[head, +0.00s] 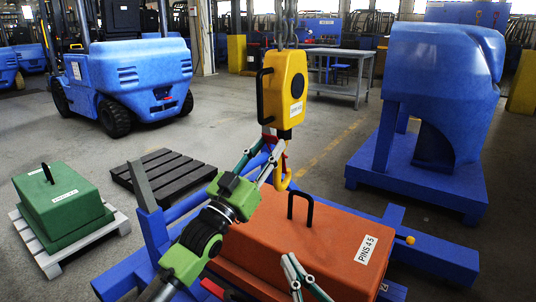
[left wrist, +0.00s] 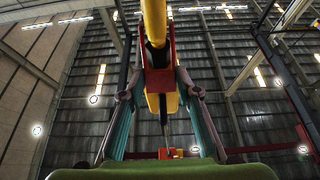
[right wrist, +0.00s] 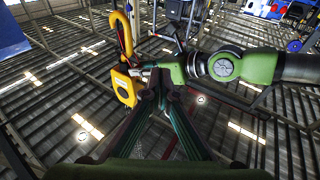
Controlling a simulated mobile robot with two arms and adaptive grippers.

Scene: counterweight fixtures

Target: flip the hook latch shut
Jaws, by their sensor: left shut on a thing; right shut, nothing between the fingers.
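A yellow hoist block (head: 290,85) hangs on a chain, with a yellow hook (head: 286,181) below it. My left gripper (head: 276,158) is at the hook's throat. In the left wrist view, its fingers close on the red hook latch (left wrist: 160,72), under the yellow hook (left wrist: 154,20). Whether the latch meets the hook tip is hard to tell. My right gripper (head: 289,257) is shut and empty, lower, in front of the orange counterweight (head: 325,240). The right wrist view shows the hook (right wrist: 122,35) left of its fingertips.
The orange counterweight carries a black handle (head: 301,203) below the hook and sits in a blue frame (head: 435,253). A green weight (head: 62,205) stands on a pale pallet at left. A dark pallet (head: 163,172), blue forklift (head: 125,80) and blue fixture (head: 440,90) stand behind.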

